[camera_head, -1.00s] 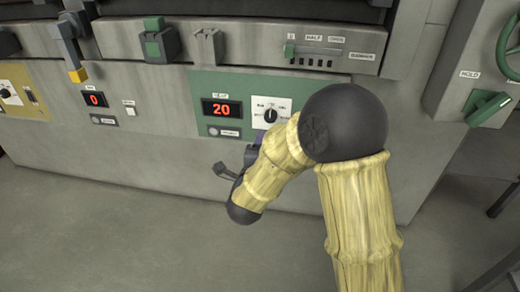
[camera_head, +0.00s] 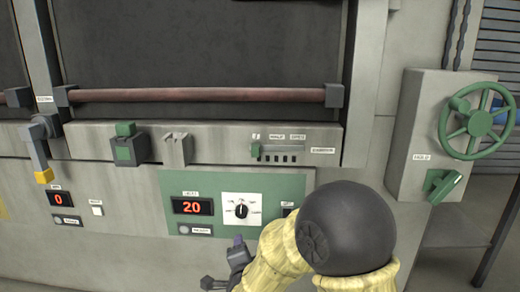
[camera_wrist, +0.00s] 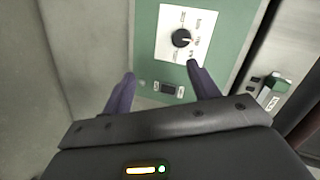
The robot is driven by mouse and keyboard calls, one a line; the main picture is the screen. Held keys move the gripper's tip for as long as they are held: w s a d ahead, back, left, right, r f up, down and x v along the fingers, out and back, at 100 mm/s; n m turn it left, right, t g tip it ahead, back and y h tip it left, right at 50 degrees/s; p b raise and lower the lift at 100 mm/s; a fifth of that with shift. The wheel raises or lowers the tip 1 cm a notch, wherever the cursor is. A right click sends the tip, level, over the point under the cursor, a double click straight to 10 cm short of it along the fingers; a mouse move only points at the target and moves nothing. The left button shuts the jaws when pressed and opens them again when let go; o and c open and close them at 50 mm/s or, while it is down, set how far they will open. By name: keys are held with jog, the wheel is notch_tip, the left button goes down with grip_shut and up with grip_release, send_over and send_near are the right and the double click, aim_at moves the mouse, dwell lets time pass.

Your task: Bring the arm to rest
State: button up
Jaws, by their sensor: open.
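My gripper (camera_wrist: 160,85) is open in the wrist view, its two purple fingers apart with nothing between them. Past the fingertips is the green panel (camera_wrist: 146,45) with a black knob (camera_wrist: 181,38) on a white plate. In the head view my gripper (camera_head: 238,242) is low, in front of the machine just below the green panel (camera_head: 290,180), partly hidden by my own arm. The knob (camera_head: 241,210) is right above it, and the red display (camera_head: 192,206) reads 20. Whether the fingers touch anything cannot be told in the head view.
A lever with a yellow end (camera_head: 43,176) and a green-faced latch (camera_head: 124,150) stick out at the left. A slider strip (camera_head: 285,152) is above the panel. A green handwheel (camera_head: 474,121) and a green handle (camera_head: 443,184) are at the right. A long bar (camera_head: 200,95) crosses the door.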

jog(key=s+d+f+n+g+h+p, duration=0.1)
jog(key=s+d+f+n+g+p, duration=0.15)
jog(key=s+d+n+g, duration=1.35)
jog(key=s+d+r+m+t+p, duration=0.1)
jog(key=s+d+r+t+p, duration=0.1)
jog(key=r+p, duration=1.7)
jog(key=s+d+r+m+t+p, duration=0.1)
jog(key=d+r+t+p, duration=0.1)
jog(key=r+p, duration=1.7)
jog(key=shift+s+m, duration=0.3)
jog(key=shift+s, duration=0.05)
